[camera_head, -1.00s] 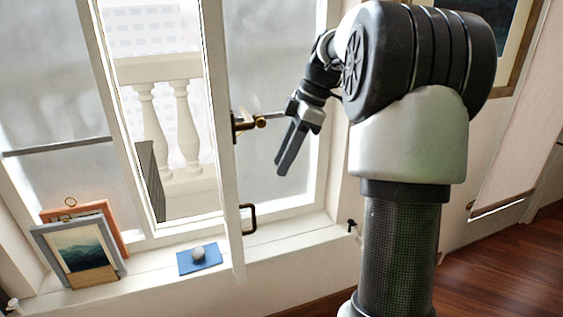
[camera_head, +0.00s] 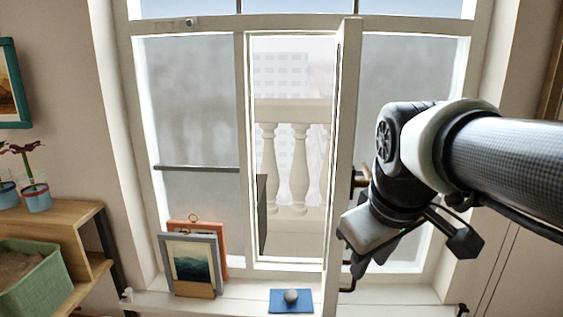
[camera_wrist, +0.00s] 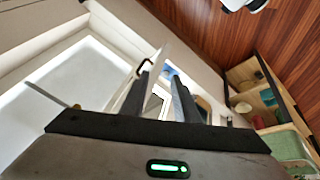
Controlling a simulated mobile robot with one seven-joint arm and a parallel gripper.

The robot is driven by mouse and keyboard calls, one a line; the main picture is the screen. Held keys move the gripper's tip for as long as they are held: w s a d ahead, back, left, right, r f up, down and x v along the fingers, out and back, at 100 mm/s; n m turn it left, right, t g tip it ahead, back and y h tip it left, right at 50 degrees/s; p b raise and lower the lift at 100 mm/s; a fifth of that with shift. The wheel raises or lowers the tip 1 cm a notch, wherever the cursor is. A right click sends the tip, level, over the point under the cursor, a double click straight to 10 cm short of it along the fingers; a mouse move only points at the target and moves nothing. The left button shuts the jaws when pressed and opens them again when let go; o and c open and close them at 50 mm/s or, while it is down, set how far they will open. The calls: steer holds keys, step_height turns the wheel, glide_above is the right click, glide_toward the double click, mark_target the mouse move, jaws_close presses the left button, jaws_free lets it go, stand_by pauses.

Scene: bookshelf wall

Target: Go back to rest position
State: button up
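My gripper (camera_head: 358,268) hangs in front of the open window panel at the right of the head view, with my arm reaching in from the right. In the wrist view its two dark fingers (camera_wrist: 159,80) stand apart with nothing held between them. The fingertips are partly hidden by my wrist in the head view. The white window panel (camera_head: 342,120) stands ajar, its edge toward me. Its brass handle (camera_head: 359,178) is beside my wrist, and I cannot tell whether they touch.
Picture frames (camera_head: 193,262) lean on the sill at the left. A grey ball (camera_head: 291,296) rests on a blue pad (camera_head: 277,308). A wooden shelf (camera_head: 75,213) with a green basket (camera_head: 40,280) and potted plants (camera_head: 36,197) stands at far left.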

steer(key=s+f+m, duration=0.5)
steer(key=s+f, duration=0.1)
steer(key=s, duration=0.2)
step_height(320, 180, up, 20)
steer(key=p, duration=1.9)
steer(key=shift+w+a+r+t+y, duration=0.2)
steer(key=shift+a+t+y, duration=0.1)
steer(key=shift+a, duration=0.05)
